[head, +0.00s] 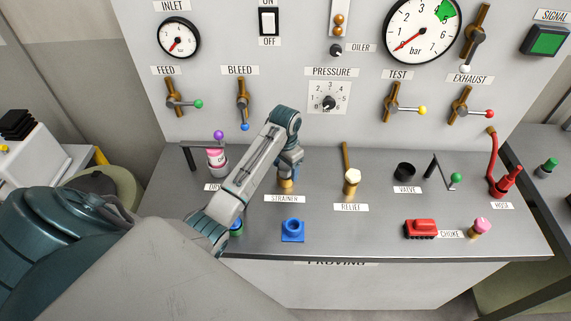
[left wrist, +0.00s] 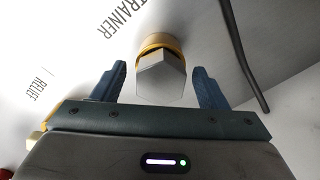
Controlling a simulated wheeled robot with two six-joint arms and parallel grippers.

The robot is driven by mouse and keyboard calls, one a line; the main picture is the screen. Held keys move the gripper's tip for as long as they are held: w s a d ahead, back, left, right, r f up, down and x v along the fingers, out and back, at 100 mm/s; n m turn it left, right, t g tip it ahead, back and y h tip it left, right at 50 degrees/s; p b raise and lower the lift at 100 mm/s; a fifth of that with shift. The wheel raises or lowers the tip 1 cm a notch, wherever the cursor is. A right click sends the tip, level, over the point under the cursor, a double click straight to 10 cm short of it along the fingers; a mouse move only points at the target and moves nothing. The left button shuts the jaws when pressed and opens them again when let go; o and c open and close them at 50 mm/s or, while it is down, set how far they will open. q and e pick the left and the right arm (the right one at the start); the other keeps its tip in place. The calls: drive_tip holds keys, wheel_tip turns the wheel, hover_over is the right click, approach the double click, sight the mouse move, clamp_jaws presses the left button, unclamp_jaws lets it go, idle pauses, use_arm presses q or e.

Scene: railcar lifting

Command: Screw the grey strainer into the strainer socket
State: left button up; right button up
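The grey strainer (left wrist: 160,80) shows as a hexagonal head in the left wrist view. It sits at the brass strainer socket (left wrist: 160,43), whose ring shows just behind it. In the head view the brass socket (head: 286,187) stands above the STRAINER label, and my gripper hides the grey head. My left gripper (left wrist: 160,86) is open, with one blue finger on each side of the hexagonal head and a visible gap on both sides. In the head view my left gripper (head: 288,168) is directly above the socket. How far the strainer is screwed in cannot be told. My right gripper is not in view.
A brass relief fitting (head: 351,182) with a pale cap stands right of the socket. A blue ring-shaped block (head: 292,230) lies in front. A pink-topped part with a purple knob (head: 218,135) is at left. The upright panel (head: 290,60) with gauges and valve levers rises behind.

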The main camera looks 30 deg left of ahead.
use_arm(q)
drive_tip(key=c, duration=1.1)
drive_tip(key=o, duration=0.4)
drive_tip(key=shift+c, duration=1.4)
drive_tip(key=m, duration=0.3)
drive_tip(key=shift+m, duration=0.3)
drive_tip(key=m, duration=0.2)
drive_tip(key=shift+m, duration=0.3)
drive_tip(key=m, duration=0.8)
drive_tip(key=shift+f+m, duration=0.1)
drive_tip(key=shift+m, duration=0.3)
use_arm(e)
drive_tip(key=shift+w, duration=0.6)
